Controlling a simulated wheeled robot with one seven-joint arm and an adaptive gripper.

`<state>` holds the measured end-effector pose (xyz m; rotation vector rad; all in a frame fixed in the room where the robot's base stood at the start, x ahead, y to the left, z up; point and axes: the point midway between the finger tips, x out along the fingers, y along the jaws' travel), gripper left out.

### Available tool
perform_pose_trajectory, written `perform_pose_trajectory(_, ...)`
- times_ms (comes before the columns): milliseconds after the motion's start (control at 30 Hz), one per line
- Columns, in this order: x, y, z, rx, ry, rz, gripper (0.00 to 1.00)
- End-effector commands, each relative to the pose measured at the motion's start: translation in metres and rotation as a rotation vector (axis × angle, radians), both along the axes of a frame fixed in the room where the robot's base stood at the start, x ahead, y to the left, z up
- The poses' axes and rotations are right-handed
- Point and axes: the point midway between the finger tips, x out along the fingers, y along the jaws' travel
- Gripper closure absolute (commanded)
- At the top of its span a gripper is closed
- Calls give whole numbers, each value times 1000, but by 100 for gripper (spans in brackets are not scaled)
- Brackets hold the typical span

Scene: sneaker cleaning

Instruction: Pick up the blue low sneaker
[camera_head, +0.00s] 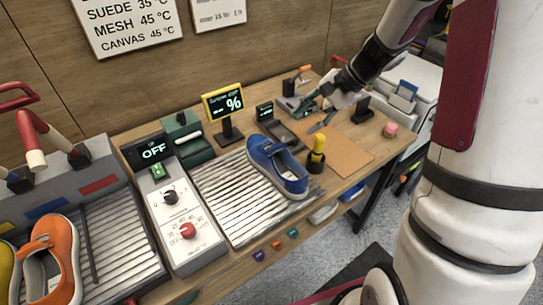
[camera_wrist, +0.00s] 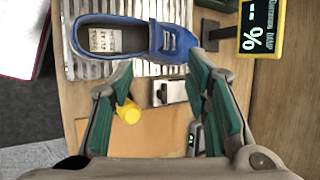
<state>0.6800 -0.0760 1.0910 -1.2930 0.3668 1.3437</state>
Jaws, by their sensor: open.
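The blue low sneaker (camera_head: 277,168) rests on the ridged metal rack on the bench in the head view. In the wrist view the sneaker (camera_wrist: 133,38) lies across the top of the picture, with its opening and a pale insole label showing. My gripper (camera_head: 317,120) is above the right part of the bench, beyond the sneaker and apart from it. In the wrist view my gripper (camera_wrist: 161,78) has its green-padded fingers spread wide and nothing between them, with the sneaker beyond the fingertips.
A yellow-topped bottle (camera_head: 317,155) stands close beside the sneaker. A percent display (camera_head: 224,105) stands behind the rack (camera_head: 225,195). A control box with a red knob (camera_head: 184,225) is left of the rack. An orange shoe (camera_head: 55,262) sits far left. A brown mat (camera_head: 338,151) lies right.

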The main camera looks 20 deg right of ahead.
Motion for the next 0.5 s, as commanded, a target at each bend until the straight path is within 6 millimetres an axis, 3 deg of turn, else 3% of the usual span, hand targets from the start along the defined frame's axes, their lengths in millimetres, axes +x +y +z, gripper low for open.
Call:
perform_pose_trajectory(300,14,27,-46,3,5,0,57)
perform_pose_trajectory(500,22,39,-65,2,2,0,57)
